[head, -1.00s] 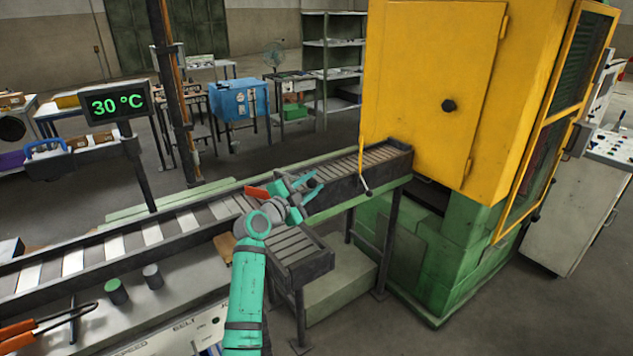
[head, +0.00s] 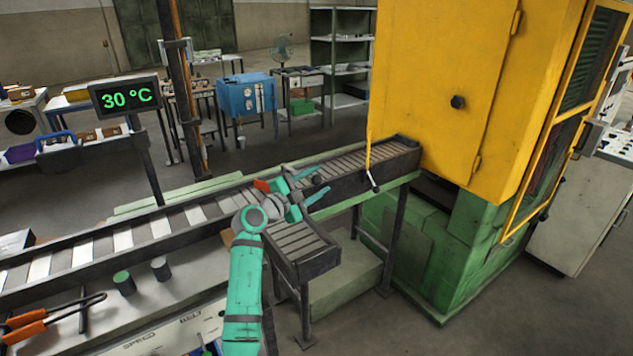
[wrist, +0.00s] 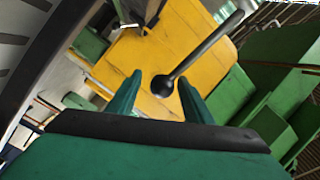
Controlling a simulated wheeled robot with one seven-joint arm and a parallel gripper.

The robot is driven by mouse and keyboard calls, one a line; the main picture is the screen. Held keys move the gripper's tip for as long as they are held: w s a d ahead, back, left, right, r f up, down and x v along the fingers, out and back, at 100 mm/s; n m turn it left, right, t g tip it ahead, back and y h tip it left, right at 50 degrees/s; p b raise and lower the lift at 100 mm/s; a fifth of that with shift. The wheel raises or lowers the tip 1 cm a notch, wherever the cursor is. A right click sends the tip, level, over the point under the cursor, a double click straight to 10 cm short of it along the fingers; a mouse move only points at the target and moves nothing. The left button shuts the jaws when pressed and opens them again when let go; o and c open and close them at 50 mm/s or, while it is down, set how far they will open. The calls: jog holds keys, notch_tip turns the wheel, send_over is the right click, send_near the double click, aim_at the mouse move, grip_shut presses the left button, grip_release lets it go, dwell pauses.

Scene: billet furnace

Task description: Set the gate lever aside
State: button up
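The gate lever (wrist: 208,50) is a dark grey rod with a round black knob. In the wrist view the knob lies between my two teal fingers, with a gap on each side, and the rod runs to the upper right. My gripper (head: 314,181) is open, above the near side of the roller conveyor, left of the yellow furnace. It also shows in the wrist view (wrist: 158,82). The lever's mount is not clear.
The roller conveyor (head: 154,230) runs up to the yellow furnace (head: 440,75). A yellow rod (head: 368,150) hangs at the furnace's left edge. A short roller chute (head: 300,243) stands below my gripper. Tongs (head: 55,316) and two cylinders (head: 125,283) lie at the lower left.

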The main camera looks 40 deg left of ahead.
jog(key=shift+r, duration=0.1)
jog(key=shift+s, duration=0.5)
jog(key=s, duration=0.9)
jog(key=shift+s+d, duration=0.3)
jog(key=shift+s, duration=0.1)
